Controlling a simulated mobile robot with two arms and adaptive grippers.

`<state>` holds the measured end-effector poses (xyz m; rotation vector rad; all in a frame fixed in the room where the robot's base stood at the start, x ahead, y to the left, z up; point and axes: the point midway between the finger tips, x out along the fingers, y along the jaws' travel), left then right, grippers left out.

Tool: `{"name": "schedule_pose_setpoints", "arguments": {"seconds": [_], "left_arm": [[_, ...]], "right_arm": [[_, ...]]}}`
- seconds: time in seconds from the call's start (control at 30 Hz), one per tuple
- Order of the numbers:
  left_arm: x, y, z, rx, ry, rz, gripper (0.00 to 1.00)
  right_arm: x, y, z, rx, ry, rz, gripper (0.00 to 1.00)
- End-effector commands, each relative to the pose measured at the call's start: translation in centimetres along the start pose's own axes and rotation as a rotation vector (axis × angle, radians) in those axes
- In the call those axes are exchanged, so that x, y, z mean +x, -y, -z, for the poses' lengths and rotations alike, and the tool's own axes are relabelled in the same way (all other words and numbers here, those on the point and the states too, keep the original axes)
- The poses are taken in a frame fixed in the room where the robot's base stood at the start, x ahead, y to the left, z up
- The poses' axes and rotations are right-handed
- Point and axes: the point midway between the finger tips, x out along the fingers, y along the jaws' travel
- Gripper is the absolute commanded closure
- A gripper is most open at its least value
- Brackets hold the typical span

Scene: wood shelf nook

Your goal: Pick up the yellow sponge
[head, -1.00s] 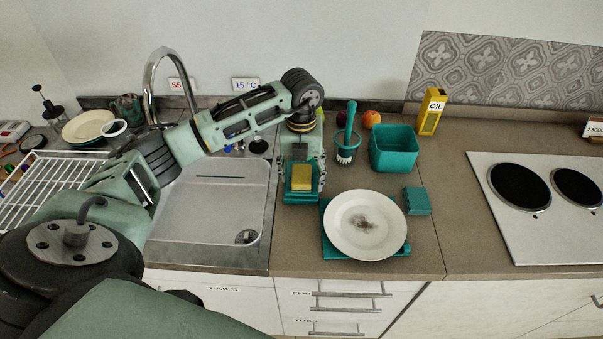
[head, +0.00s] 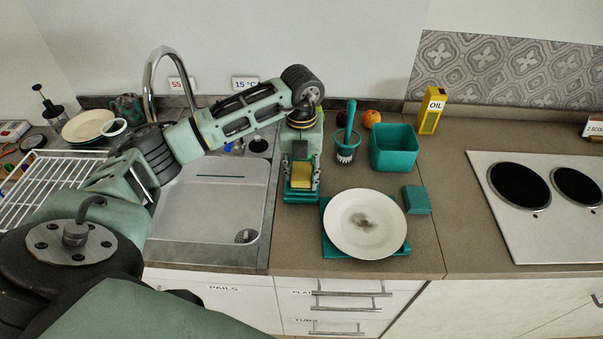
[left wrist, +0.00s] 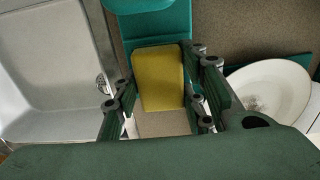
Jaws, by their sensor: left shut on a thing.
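The yellow sponge (head: 301,175) sits at a teal holder (head: 300,198) on the counter just right of the sink. My left gripper (head: 301,184) points down over it and is shut on the sponge, one finger on each side. In the left wrist view the sponge (left wrist: 159,78) lies between the fingers of the gripper (left wrist: 160,105), with the teal holder (left wrist: 155,28) beyond it. I cannot tell whether the sponge still touches the holder. My right gripper is not in view.
A white plate (head: 352,236) with a dark smudge rests on a teal mat right of the gripper. A small teal block (head: 416,200), a teal bin (head: 394,148) and a brush in a pot (head: 346,148) stand nearby. The sink (head: 212,205) is left.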

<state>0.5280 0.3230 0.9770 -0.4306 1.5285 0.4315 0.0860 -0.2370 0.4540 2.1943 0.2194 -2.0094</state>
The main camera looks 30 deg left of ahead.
Motion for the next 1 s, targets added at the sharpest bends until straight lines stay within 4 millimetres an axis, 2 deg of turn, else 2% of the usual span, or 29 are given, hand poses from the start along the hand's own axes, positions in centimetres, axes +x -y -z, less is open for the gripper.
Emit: {"name": "schedule_pose_setpoints", "arguments": {"seconds": [0.13, 0.23, 0.57, 0.7, 1.0], "left_arm": [[-1.4, 0.1, -0.1, 0.0, 0.005, 0.004, 0.75], [-3.2, 0.1, -0.2, 0.0, 0.007, 0.005, 0.75], [-7.6, 5.1, 5.1, 0.008, 0.005, 0.005, 0.75], [-9.4, 6.7, 6.8, 0.004, 0.005, 0.002, 0.75], [-10.5, 8.1, 8.4, 0.0, 0.002, 0.001, 0.75]], "right_arm": [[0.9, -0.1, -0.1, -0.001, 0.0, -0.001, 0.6], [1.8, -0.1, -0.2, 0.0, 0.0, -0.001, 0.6], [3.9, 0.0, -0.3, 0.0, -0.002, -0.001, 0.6], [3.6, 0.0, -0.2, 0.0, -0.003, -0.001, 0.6], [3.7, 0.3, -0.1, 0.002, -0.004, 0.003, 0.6]]}}
